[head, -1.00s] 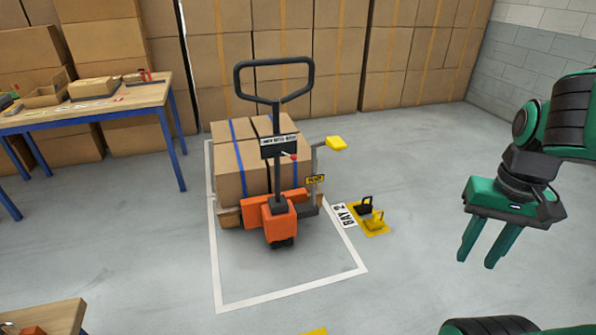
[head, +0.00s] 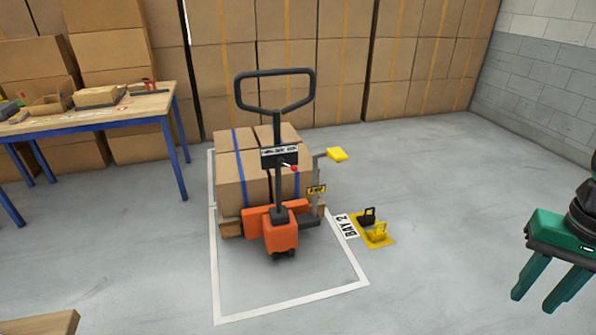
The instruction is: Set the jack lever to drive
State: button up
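The orange pallet jack (head: 281,232) stands in the middle, with its black loop handle (head: 275,90) upright. A dark plate with a white label (head: 279,152) sits on the handle post. The small lever with a red knob (head: 293,168) sticks out at the right of this plate; its exact setting is too small to read. My gripper (head: 540,295) is at the far right edge, open and empty, with its green fingers pointing down and apart. It is well away from the lever. Part of my gripper is cut off by the frame.
Strapped cartons (head: 232,185) sit on a pallet behind the jack. A grey post with a yellow top (head: 337,154) stands just right of the lever. A workbench (head: 110,112) is at left. Floor between gripper and jack is mostly clear.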

aim_at(293, 169)
jog(key=i, duration=1)
